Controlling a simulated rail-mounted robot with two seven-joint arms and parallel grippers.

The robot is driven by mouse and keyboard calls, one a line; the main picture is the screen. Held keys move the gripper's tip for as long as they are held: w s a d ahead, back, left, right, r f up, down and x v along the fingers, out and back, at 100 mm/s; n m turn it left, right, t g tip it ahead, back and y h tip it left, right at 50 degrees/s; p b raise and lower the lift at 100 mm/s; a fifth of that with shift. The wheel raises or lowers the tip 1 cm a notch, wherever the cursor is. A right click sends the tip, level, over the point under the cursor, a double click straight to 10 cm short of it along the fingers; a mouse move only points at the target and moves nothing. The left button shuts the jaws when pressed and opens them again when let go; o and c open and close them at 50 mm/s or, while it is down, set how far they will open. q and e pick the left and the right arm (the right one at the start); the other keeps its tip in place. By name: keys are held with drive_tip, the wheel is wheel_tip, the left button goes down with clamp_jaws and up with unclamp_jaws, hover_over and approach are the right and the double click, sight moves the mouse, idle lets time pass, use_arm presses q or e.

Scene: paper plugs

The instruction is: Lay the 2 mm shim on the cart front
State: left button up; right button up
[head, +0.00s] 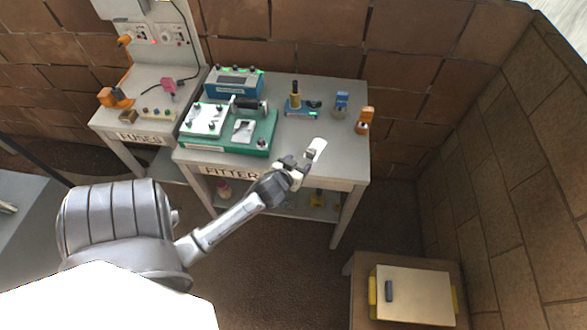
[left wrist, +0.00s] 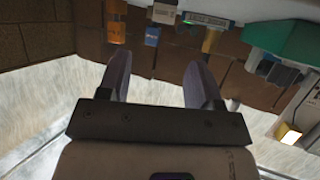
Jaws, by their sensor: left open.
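My left gripper (head: 304,162) is at the front edge of the FITTER bench. Its two fingers are open in the left wrist view (left wrist: 160,78), with nothing between them. A small pale piece (head: 317,147) shows just beyond the fingertips at the bench's front right; a pale piece also shows in the left wrist view (left wrist: 163,12). I cannot tell whether it is the 2 mm shim, and no thickness marking is readable. A low cart-like stand (head: 362,268) at the lower right carries a cream panel (head: 425,293) with a dark blue bar on it (head: 389,291). My right gripper is out of view.
The FITTER bench (head: 345,170) holds a green fixture (head: 258,133), a blue box (head: 235,82), a yellow-handled tool (head: 295,97), a blue block (head: 341,103) and an orange piece (head: 365,120). The FUSES table (head: 110,123) stands left. Floor between bench and stand is clear.

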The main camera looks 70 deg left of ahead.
use_arm(q)
drive_tip(key=s+d+m+g+h, duration=0.3)
drive_tip(key=s+d, duration=0.4)
drive_tip(key=d, duration=0.6)
drive_tip(key=s+d+m+g+h, duration=0.4)
drive_tip(key=s+d, duration=0.4)
drive_tip(key=d, duration=0.5)
drive_tip(key=shift+f+m+h, duration=0.25)
drive_tip(key=shift+m+h, duration=0.35)
drive_tip(key=shift+m, duration=0.5)
drive_tip(key=shift+f, duration=0.1)
wheel_tip(320, 180, down, 48)
drive_tip(key=b, duration=4.8)
drive_tip(key=shift+f, duration=0.15)
drive_tip(key=shift+w, duration=0.1)
